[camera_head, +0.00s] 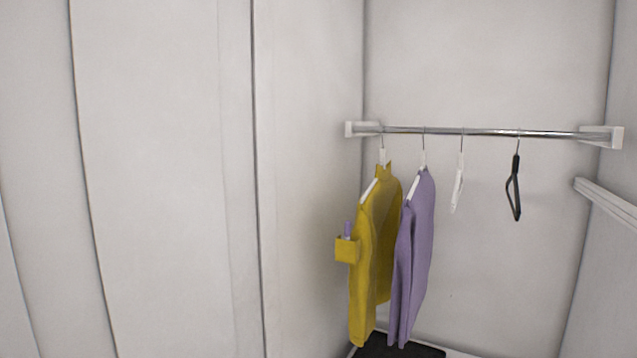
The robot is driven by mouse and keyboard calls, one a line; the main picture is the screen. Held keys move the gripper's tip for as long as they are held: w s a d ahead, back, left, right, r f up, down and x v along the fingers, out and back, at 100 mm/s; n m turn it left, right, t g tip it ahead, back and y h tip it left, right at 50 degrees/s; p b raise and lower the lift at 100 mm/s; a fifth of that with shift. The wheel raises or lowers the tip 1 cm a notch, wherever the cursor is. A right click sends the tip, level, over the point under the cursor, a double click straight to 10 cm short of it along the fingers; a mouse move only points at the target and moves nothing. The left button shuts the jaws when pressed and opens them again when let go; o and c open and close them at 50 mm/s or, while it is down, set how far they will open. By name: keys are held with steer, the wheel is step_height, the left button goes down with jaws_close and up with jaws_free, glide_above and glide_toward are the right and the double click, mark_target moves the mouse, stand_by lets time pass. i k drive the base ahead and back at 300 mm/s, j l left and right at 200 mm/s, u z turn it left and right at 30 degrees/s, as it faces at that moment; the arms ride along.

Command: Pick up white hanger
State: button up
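A bare white hanger (457,186) hangs by its hook from the metal rail (490,132), seen nearly edge-on. It is between the purple garment and a bare black hanger (514,188). Two more white hangers carry clothes: one holds the yellow garment (371,260), the other the purple garment (414,255). Their tops show at the collars, and the rest is mostly hidden by cloth. My gripper is not in view.
The rail spans a white alcove between a left bracket (357,129) and a right bracket (606,137). A white ledge (606,201) runs along the right wall. A dark flat object (398,347) lies on the floor below the clothes. Pale wall panels (150,180) fill the left.

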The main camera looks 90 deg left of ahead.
mark_target(455, 196)
steer(key=u, duration=2.2)
steer(key=i+u, duration=0.1)
steer(key=i+j, duration=0.05)
